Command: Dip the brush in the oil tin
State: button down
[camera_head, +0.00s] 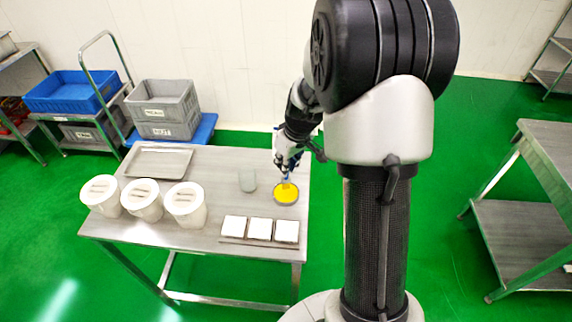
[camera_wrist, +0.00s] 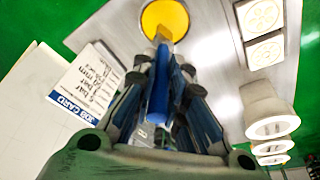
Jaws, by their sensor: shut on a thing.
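The oil tin (camera_head: 286,199) is a low round tin of yellow oil near the right edge of the steel table. It also shows at the top of the wrist view (camera_wrist: 165,18). My gripper (camera_head: 286,170) is directly above the tin, pointing down. It is shut on the brush, whose blue handle (camera_wrist: 158,92) runs between the fingers in the wrist view. The brush's far end overlaps the yellow oil in both views. I cannot tell how deep the bristles reach, or whether they touch the oil.
Three white square pieces (camera_head: 259,229) lie on a board in front of the tin. A grey-green cup (camera_head: 247,181) stands left of it. Three white tubs (camera_head: 185,203) and a metal tray (camera_head: 158,162) are farther left. A job card (camera_wrist: 90,85) shows beside my gripper in the wrist view.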

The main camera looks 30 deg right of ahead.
jog(key=shift+r+p, duration=1.4)
jog(key=shift+r, duration=0.95)
jog(key=shift+f, duration=0.1)
